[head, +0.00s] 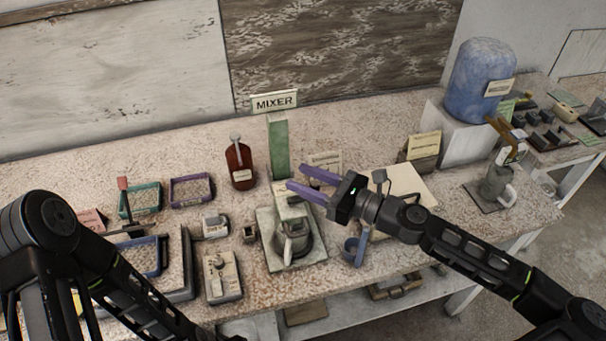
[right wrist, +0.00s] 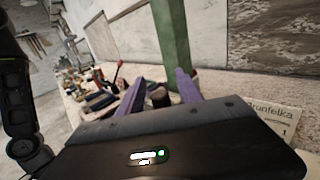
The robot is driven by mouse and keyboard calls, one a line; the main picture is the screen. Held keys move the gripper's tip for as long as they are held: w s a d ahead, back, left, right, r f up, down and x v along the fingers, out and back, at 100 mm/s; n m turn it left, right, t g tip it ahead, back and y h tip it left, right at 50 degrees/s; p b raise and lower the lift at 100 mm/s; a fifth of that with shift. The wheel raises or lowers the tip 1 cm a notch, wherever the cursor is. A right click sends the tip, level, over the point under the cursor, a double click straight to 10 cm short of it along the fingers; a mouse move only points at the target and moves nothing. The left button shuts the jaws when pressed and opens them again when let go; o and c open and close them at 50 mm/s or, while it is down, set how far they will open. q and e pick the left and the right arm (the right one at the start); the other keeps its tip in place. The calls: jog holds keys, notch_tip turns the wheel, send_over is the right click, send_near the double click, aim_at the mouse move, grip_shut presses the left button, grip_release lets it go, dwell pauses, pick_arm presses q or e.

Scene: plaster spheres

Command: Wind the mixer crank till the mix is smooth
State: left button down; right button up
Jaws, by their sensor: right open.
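The mixer stands mid-table in the head view, with a green post (head: 278,145) under a "MIXER" sign (head: 274,101). In the right wrist view, the green post (right wrist: 171,40) rises behind the open fingers (right wrist: 157,88). I cannot clearly pick out the crank; the gripper and arm cover part of the mixer. My left arm shows at the left, its gripper out of view.
Teal (head: 140,214) and purple (head: 191,205) trays lie farther left. A blue drum (head: 479,80) is at back right. Bare tabletop shows at the front right.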

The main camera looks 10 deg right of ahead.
jog(key=shift+w+a, duration=0.2)
grip_shut()
dwell(0.4)
